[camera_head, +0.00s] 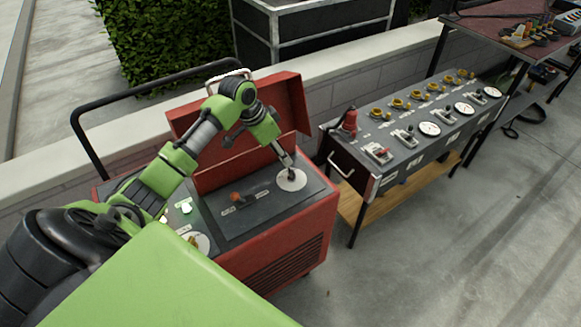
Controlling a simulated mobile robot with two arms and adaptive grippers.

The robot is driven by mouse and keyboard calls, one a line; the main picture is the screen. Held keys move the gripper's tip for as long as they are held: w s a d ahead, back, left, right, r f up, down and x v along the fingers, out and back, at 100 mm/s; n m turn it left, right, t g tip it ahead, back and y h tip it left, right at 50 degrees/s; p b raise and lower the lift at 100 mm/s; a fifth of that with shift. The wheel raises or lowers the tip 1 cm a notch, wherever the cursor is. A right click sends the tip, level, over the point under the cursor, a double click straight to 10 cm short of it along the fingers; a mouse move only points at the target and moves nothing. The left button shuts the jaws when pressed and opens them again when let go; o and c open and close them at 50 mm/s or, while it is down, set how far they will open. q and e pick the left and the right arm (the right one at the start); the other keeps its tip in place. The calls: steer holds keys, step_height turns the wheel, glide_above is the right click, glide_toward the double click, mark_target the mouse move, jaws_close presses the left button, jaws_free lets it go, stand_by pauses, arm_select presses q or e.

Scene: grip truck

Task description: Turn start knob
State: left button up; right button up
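A red machine (302,225) with a raised red lid has a dark control panel (262,212) on top. A white round dial plate (299,184) is at the panel's right end. A small dark part, possibly the knob, shows at its middle, mostly hidden by my gripper. My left gripper (290,171) points down right at this dial, its tips at the dial's middle. The fingers are too small to tell whether they are shut on the knob. An orange-red lever (236,197) sits left of the dial. My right gripper is not in view.
A long bench (402,145) with switches, gauges and a red button stands to the right. The floor at lower right is clear.

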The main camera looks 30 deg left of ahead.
mark_target(292, 170)
arm_select(q)
steer(key=x, duration=0.9)
steer(key=shift+w+d+f, duration=0.1)
steer(key=shift+f, duration=0.25)
steer(key=c, duration=1.1)
